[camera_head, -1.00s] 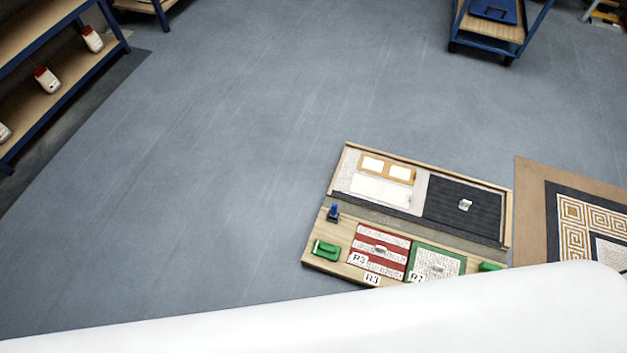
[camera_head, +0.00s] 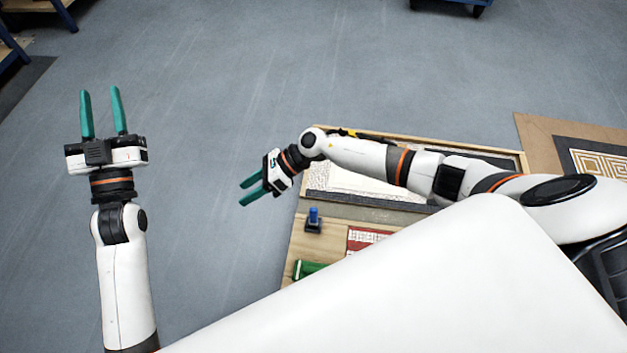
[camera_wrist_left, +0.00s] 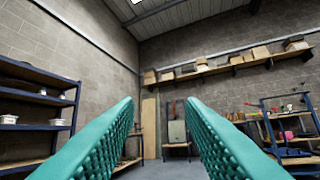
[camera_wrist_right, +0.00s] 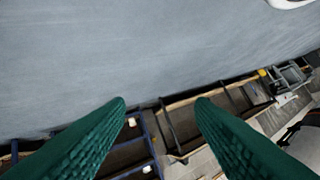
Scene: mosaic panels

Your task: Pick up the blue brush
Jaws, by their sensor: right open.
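A small blue-topped object (camera_head: 314,218) with a dark base stands on the wooden board (camera_head: 296,248), near its left edge in the head view. It may be the blue brush, but it is too small to tell. My right gripper (camera_head: 243,194) is open and empty, up and left of it, past the board's left edge in the picture. My left gripper (camera_head: 101,92) is open and empty at the far left, over the floor. Neither wrist view shows the blue object. The right wrist view shows open green fingers (camera_wrist_right: 162,100); the left wrist view also shows them apart (camera_wrist_left: 160,102).
A green block (camera_head: 308,269) and a red-and-white panel (camera_head: 365,238) lie on the board, partly hidden by a white surface in front. My right arm covers much of the board's far part. A patterned mat (camera_head: 595,157) lies at right. Floor between my grippers is clear.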

